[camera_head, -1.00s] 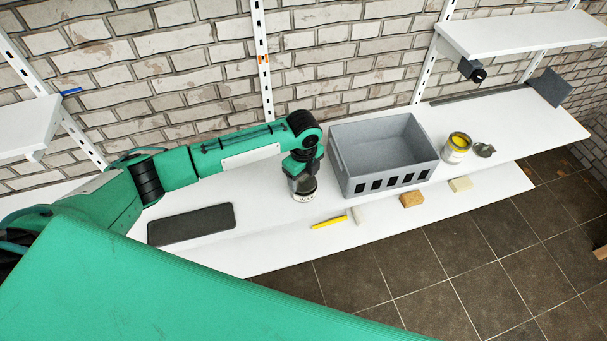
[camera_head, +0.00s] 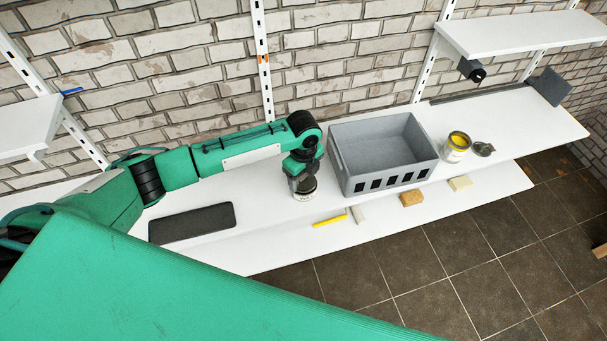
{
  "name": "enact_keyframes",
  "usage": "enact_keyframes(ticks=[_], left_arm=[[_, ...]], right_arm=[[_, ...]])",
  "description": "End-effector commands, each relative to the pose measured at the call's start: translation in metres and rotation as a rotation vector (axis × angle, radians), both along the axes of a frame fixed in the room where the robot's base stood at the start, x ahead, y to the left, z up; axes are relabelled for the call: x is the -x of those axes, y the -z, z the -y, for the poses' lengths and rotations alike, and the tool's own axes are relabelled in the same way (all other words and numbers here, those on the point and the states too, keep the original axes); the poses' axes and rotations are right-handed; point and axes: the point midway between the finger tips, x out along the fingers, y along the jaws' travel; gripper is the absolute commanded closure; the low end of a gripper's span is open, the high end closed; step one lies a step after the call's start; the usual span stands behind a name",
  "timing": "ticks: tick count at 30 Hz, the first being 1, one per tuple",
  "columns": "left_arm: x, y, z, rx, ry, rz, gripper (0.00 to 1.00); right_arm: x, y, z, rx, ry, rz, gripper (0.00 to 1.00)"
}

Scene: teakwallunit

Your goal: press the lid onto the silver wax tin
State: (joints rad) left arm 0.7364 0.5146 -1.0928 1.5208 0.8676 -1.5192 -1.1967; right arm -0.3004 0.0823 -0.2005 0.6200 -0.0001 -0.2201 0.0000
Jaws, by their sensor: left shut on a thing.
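The silver wax tin (camera_head: 305,195), with a pale label on its side, stands upright on the white bench, left of the grey crate. My left gripper (camera_head: 302,184) points down right over the tin and is shut. What it holds is mostly hidden by the dark fingers; it appears to be the lid, at the top of the tin. I cannot tell whether the lid is seated flat. My right gripper is not in view.
A grey crate (camera_head: 366,187) stands close to the right of my gripper. An open can with yellow contents (camera_head: 457,148) and a small grey object (camera_head: 483,150) are farther right. A dark mat (camera_head: 190,223), yellow stick (camera_head: 330,221) and tan block (camera_head: 411,198) lie nearby.

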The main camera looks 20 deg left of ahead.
Motion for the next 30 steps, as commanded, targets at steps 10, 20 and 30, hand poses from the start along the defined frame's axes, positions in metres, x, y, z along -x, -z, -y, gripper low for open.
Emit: enact_keyframes(ticks=[10,20,30], left_arm=[[0.0001,-0.0004,0.0003,0.000,0.000,0.000,0.54],[0.0003,-0.0003,0.0003,0.000,0.000,0.000,0.54],[0.0003,0.0006,0.0004,0.000,0.000,0.000,0.54]], right_arm=[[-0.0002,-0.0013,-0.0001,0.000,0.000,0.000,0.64],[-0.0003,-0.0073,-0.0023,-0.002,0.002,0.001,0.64],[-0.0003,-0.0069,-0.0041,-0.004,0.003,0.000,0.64]])
